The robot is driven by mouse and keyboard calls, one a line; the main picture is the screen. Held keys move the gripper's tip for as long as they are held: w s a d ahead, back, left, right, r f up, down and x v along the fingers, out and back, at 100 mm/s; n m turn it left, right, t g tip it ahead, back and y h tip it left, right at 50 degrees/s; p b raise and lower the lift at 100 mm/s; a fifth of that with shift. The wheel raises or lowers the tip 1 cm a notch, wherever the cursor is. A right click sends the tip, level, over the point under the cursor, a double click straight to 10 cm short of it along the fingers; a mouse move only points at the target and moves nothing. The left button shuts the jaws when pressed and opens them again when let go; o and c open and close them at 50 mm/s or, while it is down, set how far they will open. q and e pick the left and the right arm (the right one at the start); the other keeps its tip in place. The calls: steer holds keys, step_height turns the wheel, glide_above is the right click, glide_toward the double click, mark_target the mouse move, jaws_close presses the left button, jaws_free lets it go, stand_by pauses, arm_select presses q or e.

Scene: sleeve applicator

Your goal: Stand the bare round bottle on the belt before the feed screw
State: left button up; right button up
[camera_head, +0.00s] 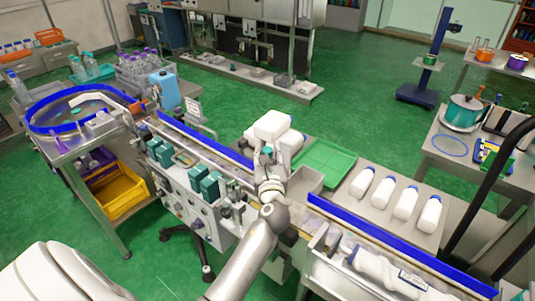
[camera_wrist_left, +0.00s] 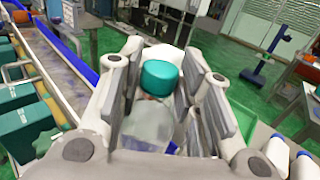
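A clear round bottle (camera_wrist_left: 150,122) with a teal cap (camera_wrist_left: 160,76) sits between the fingers of my left gripper (camera_wrist_left: 158,95), which look closed on its sides. In the head view the teal cap (camera_head: 266,152) shows at my left gripper (camera_head: 268,165), over or near the belt's middle. The bottle's base is hidden by the gripper. The belt (camera_head: 205,149) runs from the turntable at left toward the lower right, along a blue rail (camera_head: 205,138). My right gripper is not in view.
Teal boxes (camera_head: 210,187) line the machine's near side. A green tray (camera_head: 325,160) and several white bottles with blue caps (camera_head: 405,203) lie beyond the belt. A blue-rimmed turntable (camera_head: 75,90) is at left.

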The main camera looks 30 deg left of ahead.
arm_select(q)
steer(key=shift+o, duration=1.1)
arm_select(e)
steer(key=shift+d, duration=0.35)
arm_select(q)
steer(key=shift+r, duration=0.15)
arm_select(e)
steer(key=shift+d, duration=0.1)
arm_select(q)
steer(key=b+v, duration=0.2)
steer(key=v, duration=1)
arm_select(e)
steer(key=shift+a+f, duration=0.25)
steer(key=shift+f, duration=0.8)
